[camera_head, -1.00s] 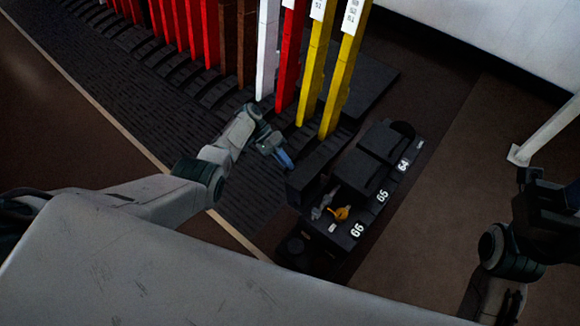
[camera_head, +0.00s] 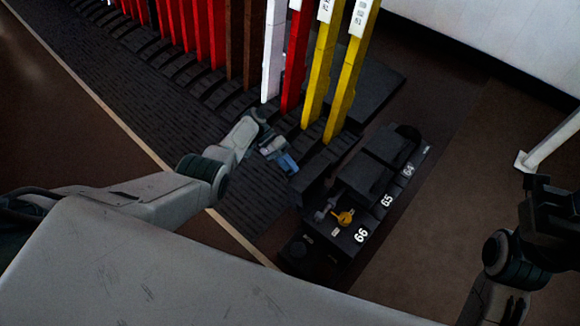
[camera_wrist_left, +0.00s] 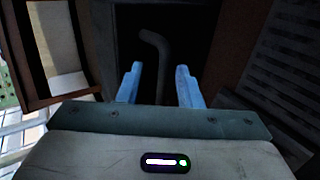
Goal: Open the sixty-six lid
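The black box with the white label 66 (camera_head: 361,235) lies right of the levers in the head view. At its 66 end a yellow piece (camera_head: 344,218) and a grey fitting (camera_head: 325,208) are exposed. A dark slab (camera_head: 318,180) stands tilted behind them; it looks like the raised 66 lid, but the dark makes this unsure. My left gripper (camera_head: 284,160), with blue fingers, is just left of the slab. In the left wrist view my left gripper (camera_wrist_left: 158,72) is open, with a bent grey rod (camera_wrist_left: 158,45) beyond its fingers. My right gripper's fingers are not visible.
Tall yellow levers (camera_head: 343,90), red levers (camera_head: 291,60) and a white lever (camera_head: 272,50) rise close behind my left gripper. Labels 65 (camera_head: 387,200) and 64 (camera_head: 408,170) mark closed-looking blocks. Brown floor (camera_head: 480,180) is clear to the right.

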